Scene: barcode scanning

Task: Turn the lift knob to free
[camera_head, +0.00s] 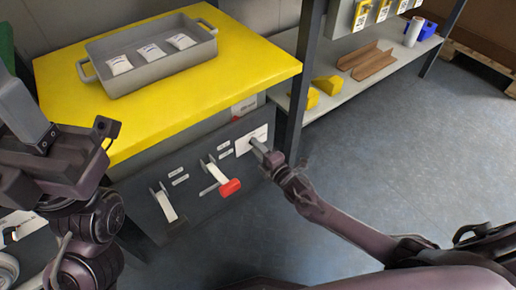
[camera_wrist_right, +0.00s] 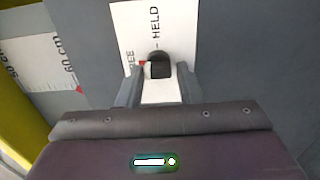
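The lift knob shows in the right wrist view as a small dark knob (camera_wrist_right: 159,66) on a white label (camera_wrist_right: 183,25) reading HELD, with FREE partly covered and a small red mark beside it. My right gripper (camera_wrist_right: 160,80) has its two fingers on either side of the knob, with a narrow gap seeming to show; firm contact cannot be told. In the head view my right gripper (camera_head: 261,147) is at the white label (camera_head: 249,139) on the grey front panel and hides the knob. My left gripper (camera_head: 65,150) is raised at the left, away from the panel; its finger opening is unclear.
A red-handled lever (camera_head: 228,187) and a pale lever (camera_head: 165,205) stick out of the panel left of the knob. Above is a yellow table (camera_head: 250,68) with a grey tray (camera_head: 150,85) of white packets. A dark post (camera_head: 296,95) stands near my right gripper.

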